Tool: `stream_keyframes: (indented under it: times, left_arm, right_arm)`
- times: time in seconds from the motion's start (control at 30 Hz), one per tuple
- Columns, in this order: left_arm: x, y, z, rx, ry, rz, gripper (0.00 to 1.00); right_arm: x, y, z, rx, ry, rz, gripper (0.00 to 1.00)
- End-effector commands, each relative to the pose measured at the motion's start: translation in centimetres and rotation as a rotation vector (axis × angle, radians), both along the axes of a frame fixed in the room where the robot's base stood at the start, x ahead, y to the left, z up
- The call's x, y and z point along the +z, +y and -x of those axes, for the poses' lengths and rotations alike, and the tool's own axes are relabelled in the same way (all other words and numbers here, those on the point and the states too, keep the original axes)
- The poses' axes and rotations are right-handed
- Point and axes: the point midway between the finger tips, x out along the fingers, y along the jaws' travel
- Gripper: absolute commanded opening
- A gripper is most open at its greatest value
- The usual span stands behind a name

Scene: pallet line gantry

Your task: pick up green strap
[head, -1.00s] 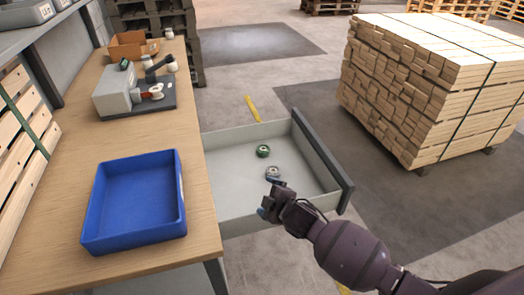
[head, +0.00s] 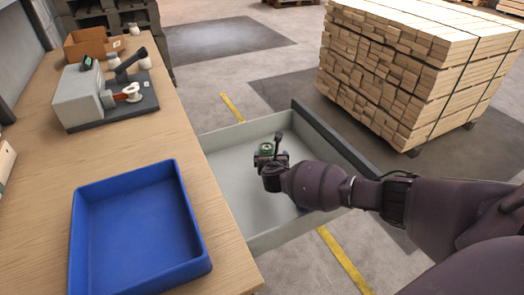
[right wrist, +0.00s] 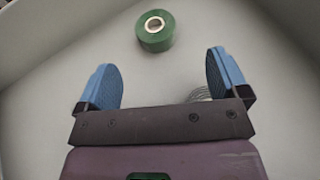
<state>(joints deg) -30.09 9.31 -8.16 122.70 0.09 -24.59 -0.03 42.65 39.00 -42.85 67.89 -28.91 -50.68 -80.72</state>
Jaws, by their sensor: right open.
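The green strap (head: 265,149) is a small roll with a pale core, lying on the floor of the open grey drawer (head: 225,138). In the right wrist view the green strap (right wrist: 156,41) lies beyond the fingertips, a little left of the middle between them and apart from both. My right gripper (right wrist: 163,72) is open and empty, its two blue fingers spread wide. In the head view the right gripper (head: 270,156) is over the drawer and partly covers the strap. My left gripper is not in view.
A pale clear coil (right wrist: 200,93) lies in the drawer, mostly hidden behind the right gripper's palm. A blue tray (head: 135,235) stands on the wooden bench (head: 45,200), left of the drawer. The drawer walls surround the gripper's working space. A timber stack (head: 400,75) stands beyond.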

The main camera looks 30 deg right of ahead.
Motion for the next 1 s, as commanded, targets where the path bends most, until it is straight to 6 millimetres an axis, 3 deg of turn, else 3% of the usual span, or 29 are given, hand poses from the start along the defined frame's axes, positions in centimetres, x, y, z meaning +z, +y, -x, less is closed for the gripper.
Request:
stream_keyframes:
  times: [0.03, 0.17, 0.47, 0.77, 1.0]
  left_arm:
    - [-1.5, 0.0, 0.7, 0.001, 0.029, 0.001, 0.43]
    - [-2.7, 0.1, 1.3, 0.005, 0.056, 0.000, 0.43]
    - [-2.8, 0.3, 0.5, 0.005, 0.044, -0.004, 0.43]
    - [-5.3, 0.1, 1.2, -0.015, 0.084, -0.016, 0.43]
    - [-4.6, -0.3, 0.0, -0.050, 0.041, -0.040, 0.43]
  right_arm:
    - [-1.6, -0.3, -0.3, -0.001, 0.014, 0.001, 0.93]
    - [-2.3, -0.9, -1.6, 0.001, 0.014, -0.003, 0.93]
    - [-2.1, -1.6, -3.2, 0.000, 0.006, -0.004, 0.93]
    - [-4.0, -2.1, -5.6, 0.000, 0.016, -0.004, 0.93]
    - [-4.2, -3.0, -7.4, 0.000, 0.010, -0.004, 0.93]
